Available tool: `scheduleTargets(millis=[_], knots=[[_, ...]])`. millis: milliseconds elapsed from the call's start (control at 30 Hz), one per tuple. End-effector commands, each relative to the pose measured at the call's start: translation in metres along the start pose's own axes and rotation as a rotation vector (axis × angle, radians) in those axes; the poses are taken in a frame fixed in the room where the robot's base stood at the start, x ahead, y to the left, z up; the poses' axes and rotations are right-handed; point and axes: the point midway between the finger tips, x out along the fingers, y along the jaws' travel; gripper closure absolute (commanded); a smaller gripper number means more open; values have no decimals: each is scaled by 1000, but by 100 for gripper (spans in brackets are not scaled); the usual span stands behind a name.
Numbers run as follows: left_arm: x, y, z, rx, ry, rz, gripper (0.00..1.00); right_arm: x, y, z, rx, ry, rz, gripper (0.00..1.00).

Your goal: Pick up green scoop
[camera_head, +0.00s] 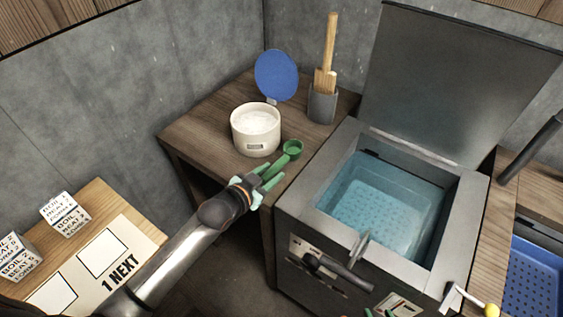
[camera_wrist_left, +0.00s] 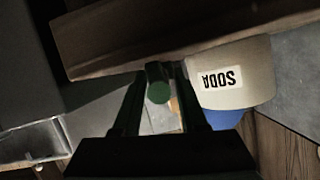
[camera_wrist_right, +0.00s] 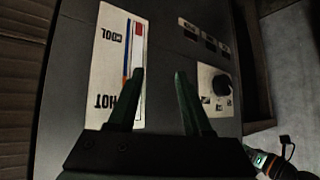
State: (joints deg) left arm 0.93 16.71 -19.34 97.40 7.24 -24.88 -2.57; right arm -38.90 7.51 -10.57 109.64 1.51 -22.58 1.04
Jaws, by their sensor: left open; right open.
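The green scoop (camera_head: 291,150) lies at the front edge of the wooden table, beside the white soda pot. Its handle points toward my left gripper (camera_head: 268,181), which is at the table's front edge with open fingers. In the left wrist view, the end of the scoop's handle (camera_wrist_left: 158,92) shows between the two open fingers; I cannot tell whether either finger touches it. My right gripper (camera_wrist_right: 160,75) is open and empty in front of the vat's control panel with the HOT and COOL label. Only its fingertips show at the bottom of the head view (camera_head: 380,313).
The white soda pot (camera_head: 255,131) with its blue lid (camera_head: 276,76) raised stands behind the scoop. A grey holder (camera_head: 322,106) with a wooden brush stands further back. The water vat (camera_head: 462,215), lid up, is right of the table. A blue perforated tray (camera_head: 535,280) is far right.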

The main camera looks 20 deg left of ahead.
Motion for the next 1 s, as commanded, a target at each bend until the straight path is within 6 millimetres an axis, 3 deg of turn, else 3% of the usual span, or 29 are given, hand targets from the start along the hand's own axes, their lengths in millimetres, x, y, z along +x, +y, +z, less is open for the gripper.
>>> scheduleTargets(millis=[33, 400, 833, 1000], knots=[[0, 0, 0, 0, 0, 0, 61, 0, 0, 0, 0, 0, 0, 50], [0, 0, 0, 0, 0, 0, 100, 0, 0, 0, 0, 1, 0, 50], [-1, -1, -2, 0, 1, 0, 100, 0, 0, -1, 0, 1, 0, 50], [-6, -3, -14, 1, 3, -1, 100, -2, 0, -2, 0, 1, 0, 50]])
